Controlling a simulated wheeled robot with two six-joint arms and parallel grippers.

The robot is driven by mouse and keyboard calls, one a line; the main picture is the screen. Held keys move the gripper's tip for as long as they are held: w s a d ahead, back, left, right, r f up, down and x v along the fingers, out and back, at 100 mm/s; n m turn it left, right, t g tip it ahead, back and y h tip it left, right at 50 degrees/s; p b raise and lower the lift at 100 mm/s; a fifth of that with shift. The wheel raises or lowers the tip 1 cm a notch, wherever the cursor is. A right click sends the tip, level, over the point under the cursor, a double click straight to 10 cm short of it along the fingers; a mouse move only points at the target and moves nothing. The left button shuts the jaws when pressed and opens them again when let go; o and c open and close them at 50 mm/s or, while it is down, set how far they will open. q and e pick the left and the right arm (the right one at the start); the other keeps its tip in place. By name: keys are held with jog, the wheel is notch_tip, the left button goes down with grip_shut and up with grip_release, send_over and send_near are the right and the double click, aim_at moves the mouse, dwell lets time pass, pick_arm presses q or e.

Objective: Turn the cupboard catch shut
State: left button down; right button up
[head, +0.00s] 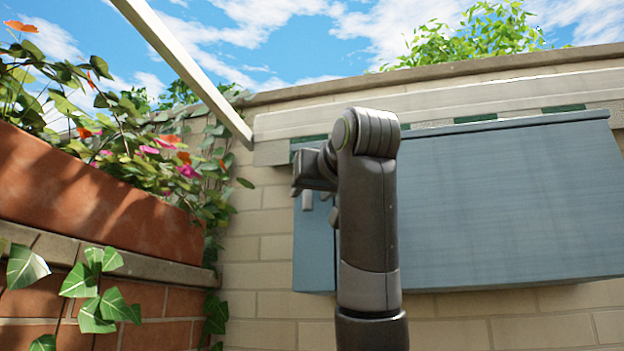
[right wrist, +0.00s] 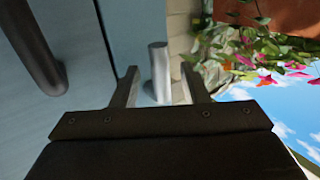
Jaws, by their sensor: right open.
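The blue-grey cupboard (head: 490,205) hangs on the brick wall, partly hidden behind my right arm. My right gripper (head: 320,206) is at the cupboard's left end, in front of it. In the right wrist view my right gripper (right wrist: 160,72) is open. A short silver post (right wrist: 157,58), which looks like the catch, stands between its two fingers; I cannot tell whether either finger touches it. The cupboard front (right wrist: 22,112) shows there too, with a dark seam beside a lighter blue strip. In the head view the catch is not clear. My left gripper is out of view.
A dark bar-like handle (right wrist: 35,45) stands out from the cupboard front, left of the fingers in the right wrist view. A terracotta planter (head: 95,190) with flowers and ivy is at the left. A pale beam (head: 185,65) slants overhead.

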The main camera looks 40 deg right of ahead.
jog(key=shift+w+d, duration=0.1)
jog(key=shift+w, duration=0.15)
jog(key=shift+c, duration=0.3)
grip_shut()
